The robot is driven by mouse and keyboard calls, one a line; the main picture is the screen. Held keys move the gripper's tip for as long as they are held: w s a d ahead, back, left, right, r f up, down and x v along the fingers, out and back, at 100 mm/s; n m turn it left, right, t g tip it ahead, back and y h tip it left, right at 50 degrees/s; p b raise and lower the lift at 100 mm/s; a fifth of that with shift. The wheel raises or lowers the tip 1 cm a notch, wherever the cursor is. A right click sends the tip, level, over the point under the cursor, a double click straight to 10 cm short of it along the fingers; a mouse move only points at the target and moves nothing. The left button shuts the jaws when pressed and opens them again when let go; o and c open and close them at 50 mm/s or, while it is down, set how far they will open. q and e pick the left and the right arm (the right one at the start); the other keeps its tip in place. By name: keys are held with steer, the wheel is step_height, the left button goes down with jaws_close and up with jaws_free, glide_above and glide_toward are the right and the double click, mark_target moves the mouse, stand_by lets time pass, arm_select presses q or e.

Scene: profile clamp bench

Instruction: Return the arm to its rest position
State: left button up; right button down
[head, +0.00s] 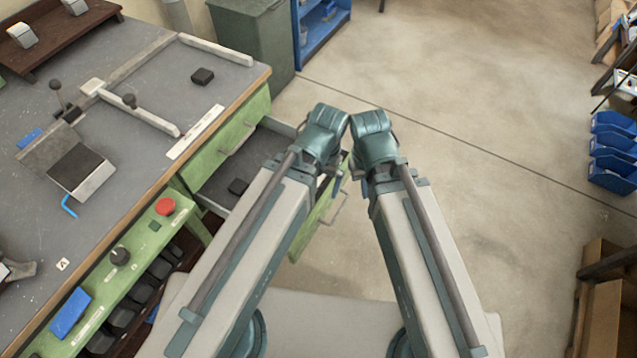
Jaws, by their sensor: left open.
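My left arm (240,255) and my right arm (425,260) reach forward from the bottom of the head view, side by side. Their teal joints (323,135) and (373,140) come close together near the middle, with a narrow gap between them. The arm links hide whatever is below and behind them. No fingertips of my left or right gripper can be made out, and I see nothing held. The left arm passes in front of an open drawer (217,190) of the bench.
The grey bench (130,60) on the left carries a clamp frame (140,110), a black block (202,76) and a blue hex key (69,206). A red button (165,206) is on its green front. Blue bins (612,150) stand at right. Open floor (480,150) lies between.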

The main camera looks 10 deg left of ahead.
arm_select(q)
steer(key=shift+s+m, duration=0.15)
steer(key=shift+m, duration=0.15)
steer(key=shift+r, duration=0.15)
step_height(320, 180, up, 8)
steer(key=p, duration=0.8)
